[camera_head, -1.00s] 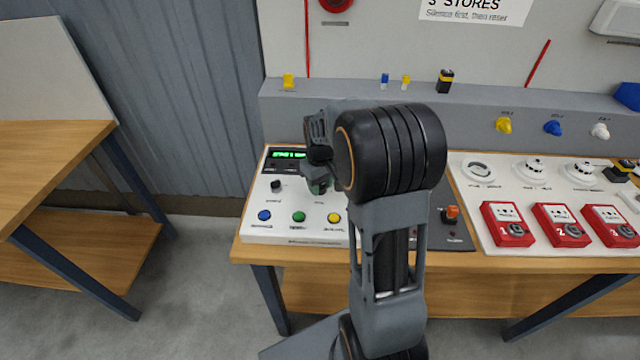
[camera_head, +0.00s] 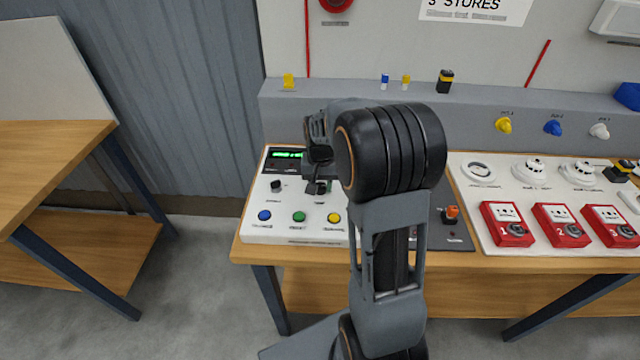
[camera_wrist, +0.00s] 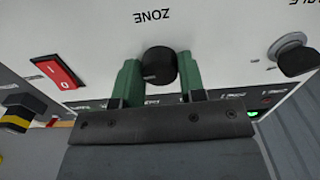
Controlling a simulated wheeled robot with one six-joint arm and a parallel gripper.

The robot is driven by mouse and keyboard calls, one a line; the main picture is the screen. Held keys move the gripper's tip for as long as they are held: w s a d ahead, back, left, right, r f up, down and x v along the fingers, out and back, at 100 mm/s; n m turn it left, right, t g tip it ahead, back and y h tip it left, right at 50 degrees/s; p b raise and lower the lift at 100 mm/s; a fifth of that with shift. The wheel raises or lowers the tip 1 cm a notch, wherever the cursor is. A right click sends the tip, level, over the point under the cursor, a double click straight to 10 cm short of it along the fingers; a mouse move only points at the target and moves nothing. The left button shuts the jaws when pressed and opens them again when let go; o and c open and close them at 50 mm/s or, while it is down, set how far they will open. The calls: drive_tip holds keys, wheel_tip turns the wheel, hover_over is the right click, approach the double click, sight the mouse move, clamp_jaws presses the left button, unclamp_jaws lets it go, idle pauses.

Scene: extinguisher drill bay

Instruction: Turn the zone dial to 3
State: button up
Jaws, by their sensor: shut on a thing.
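The zone dial (camera_wrist: 159,65) is a round black knob on a white panel, under the upside-down word ZONE in the wrist view. My gripper (camera_wrist: 160,80) has a green finger on either side of the dial and is shut on it. The dial's pointer and scale numbers cannot be made out. In the head view my gripper (camera_head: 318,180) is over the white control panel (camera_head: 256,228), and my arm hides much of the panel's right part.
A red rocker switch (camera_wrist: 58,72) and another black knob (camera_wrist: 292,56) flank the dial in the wrist view. Blue (camera_head: 264,215), green (camera_head: 299,216) and yellow (camera_head: 334,218) buttons line the panel's front. A green-lit display (camera_head: 287,154) is at its back. Red boxes (camera_head: 508,224) stand to the right.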

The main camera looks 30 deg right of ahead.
idle(0.4)
drive_tip(key=o, duration=0.9)
wheel_tip(320, 180, up, 14)
drive_tip(key=shift+f, duration=0.1)
idle(0.3)
idle(0.4)
